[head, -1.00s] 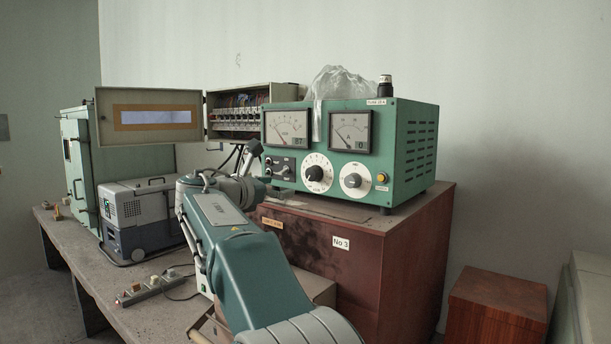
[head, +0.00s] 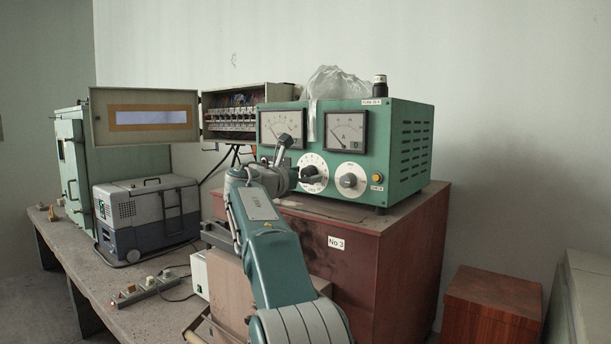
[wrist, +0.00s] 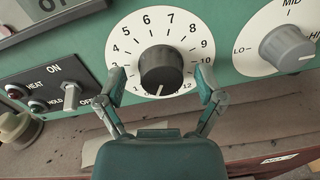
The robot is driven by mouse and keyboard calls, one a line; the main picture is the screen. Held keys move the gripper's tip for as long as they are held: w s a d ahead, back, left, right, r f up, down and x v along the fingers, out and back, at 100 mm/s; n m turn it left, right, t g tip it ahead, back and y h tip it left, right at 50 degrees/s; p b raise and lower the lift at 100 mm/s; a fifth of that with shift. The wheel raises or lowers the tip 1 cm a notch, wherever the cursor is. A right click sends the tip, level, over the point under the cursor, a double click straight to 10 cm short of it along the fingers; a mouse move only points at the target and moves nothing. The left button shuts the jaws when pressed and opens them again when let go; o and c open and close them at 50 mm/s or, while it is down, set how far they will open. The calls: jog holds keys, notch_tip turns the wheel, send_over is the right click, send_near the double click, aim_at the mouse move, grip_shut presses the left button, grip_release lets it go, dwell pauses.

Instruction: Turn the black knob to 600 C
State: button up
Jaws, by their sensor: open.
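The black knob (wrist: 161,68) sits at the centre of a white dial (wrist: 158,25) numbered up to 12 on the green panel. Its white mark points down, near the low end of the scale; the exact value is hard to tell. My gripper (wrist: 160,83) is open, with one fingertip on each side of the knob's lower half. In the head view my gripper (head: 300,177) is at the dial and partly covers the knob.
A grey knob (wrist: 287,48) marked LO, MID and HI is to the right. In the head view the green unit (head: 405,150) stands on a brown cabinet (head: 400,250). A grey cooler box (head: 150,215) stands on the bench.

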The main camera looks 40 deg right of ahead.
jog(key=c, duration=1.2)
jog(key=shift+o, duration=0.2)
jog(key=shift+a, duration=0.1)
